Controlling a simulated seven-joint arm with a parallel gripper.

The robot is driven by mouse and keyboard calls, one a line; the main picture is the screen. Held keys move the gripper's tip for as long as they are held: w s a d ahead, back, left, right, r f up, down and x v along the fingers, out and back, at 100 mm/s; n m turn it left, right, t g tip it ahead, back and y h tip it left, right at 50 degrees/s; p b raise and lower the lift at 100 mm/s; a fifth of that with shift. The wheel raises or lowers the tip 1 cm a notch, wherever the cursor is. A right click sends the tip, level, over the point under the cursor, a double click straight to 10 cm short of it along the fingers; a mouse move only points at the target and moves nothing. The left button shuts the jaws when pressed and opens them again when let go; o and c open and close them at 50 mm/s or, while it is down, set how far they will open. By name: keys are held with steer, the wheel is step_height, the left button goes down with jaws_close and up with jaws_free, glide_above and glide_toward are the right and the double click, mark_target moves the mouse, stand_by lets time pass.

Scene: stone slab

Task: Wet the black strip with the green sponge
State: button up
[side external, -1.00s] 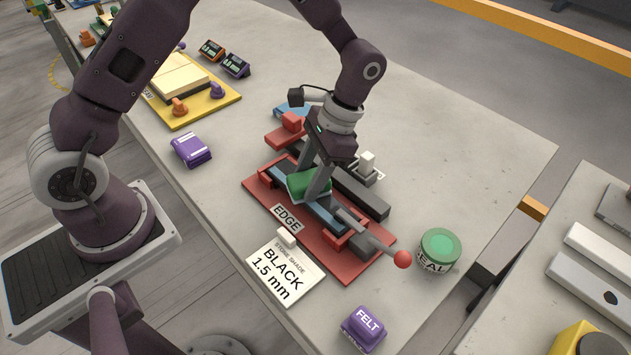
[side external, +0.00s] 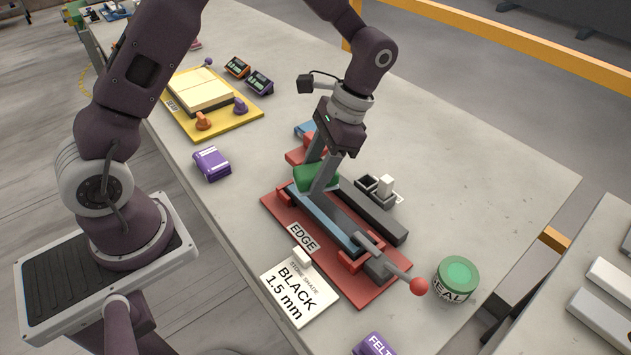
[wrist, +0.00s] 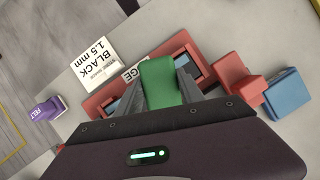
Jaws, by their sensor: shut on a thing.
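The green sponge (side external: 306,179) is between the fingers of my gripper (side external: 316,182), which is shut on it. It also shows between the fingers in the wrist view (wrist: 160,82). The sponge is at the far-left end of the red clamping fixture (side external: 369,284), over a long narrow channel with blue-grey sides. The dark strip (side external: 337,218) lies along this channel, partly hidden by my gripper and the sponge. I cannot tell whether the sponge touches it or whether its surface is wet.
A rod with a red ball (side external: 419,286) sticks out at the fixture's near end, beside a green-lidded tin (side external: 457,276). A dark grey bar (side external: 374,212) lies behind the channel. A card reading BLACK 1.5 mm (side external: 298,290) lies in front.

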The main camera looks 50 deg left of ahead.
steer(key=shift+r, duration=0.6)
steer(key=shift+r, duration=1.55)
